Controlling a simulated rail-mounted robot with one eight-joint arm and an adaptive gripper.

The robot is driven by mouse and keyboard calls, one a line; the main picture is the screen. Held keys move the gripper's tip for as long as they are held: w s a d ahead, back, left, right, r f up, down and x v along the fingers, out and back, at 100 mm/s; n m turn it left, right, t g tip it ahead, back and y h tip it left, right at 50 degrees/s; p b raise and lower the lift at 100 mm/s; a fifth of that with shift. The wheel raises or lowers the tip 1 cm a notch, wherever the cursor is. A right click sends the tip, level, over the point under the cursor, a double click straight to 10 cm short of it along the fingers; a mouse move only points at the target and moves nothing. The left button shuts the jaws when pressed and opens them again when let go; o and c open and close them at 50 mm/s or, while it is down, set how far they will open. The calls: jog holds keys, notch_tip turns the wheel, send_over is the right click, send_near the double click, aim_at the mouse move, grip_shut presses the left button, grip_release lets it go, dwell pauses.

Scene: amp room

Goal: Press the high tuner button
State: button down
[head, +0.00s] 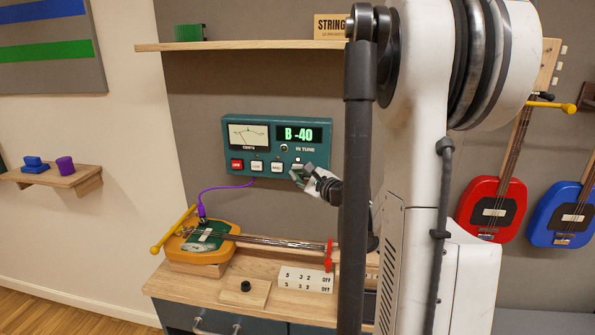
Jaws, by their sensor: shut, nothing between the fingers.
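The teal tuner (263,147) hangs on the grey wall, with a needle meter and a green display reading "B -40". Along its lower edge are a red button (236,164) and pale buttons (257,166), (277,167) with labels too small to read surely. Another pale button (298,166) at the right end is partly covered, and its label is hidden. My gripper (298,177) is shut and empty, at the tuner's lower right just below and in front of that right-end button. I cannot tell whether it touches the panel. My arm hides the area right of the tuner.
An orange instrument (203,242) lies on the wooden bench (215,287) below, with a purple cable (225,187) running up to the tuner. A white block with numbers (304,280) stands on the bench. A shelf (240,45) is above; red (492,208) and blue (562,213) guitars hang right.

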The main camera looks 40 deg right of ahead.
jog(key=shift+s+a, duration=0.4)
jog(key=shift+a, duration=0.1)
jog(key=shift+a, duration=0.1)
jog(key=s+a, duration=0.1)
jog(key=a, duration=0.1)
jog(key=s+a, duration=0.2)
jog(key=shift+b, duration=0.3)
dwell(0.9)
jog(key=s+a+n+g+y, duration=0.2)
jog(key=a+n+g+y, duration=0.3)
jog(key=a+n, duration=1.3)
jog(key=s+a+f+n+g+h, duration=0.1)
jog(key=s+a+f+n+g, duration=0.1)
jog(key=s+a+n, duration=0.3)
jog(key=s+a+f+n+g+h, duration=0.1)
jog(key=s+a+f+n+g, duration=0.1)
jog(key=s+a, duration=0.8)
jog(key=s+n+g, duration=0.1)
jog(key=s+n, duration=0.1)
jog(key=shift+a+n+h, duration=0.3)
jog(key=shift+n, duration=0.1)
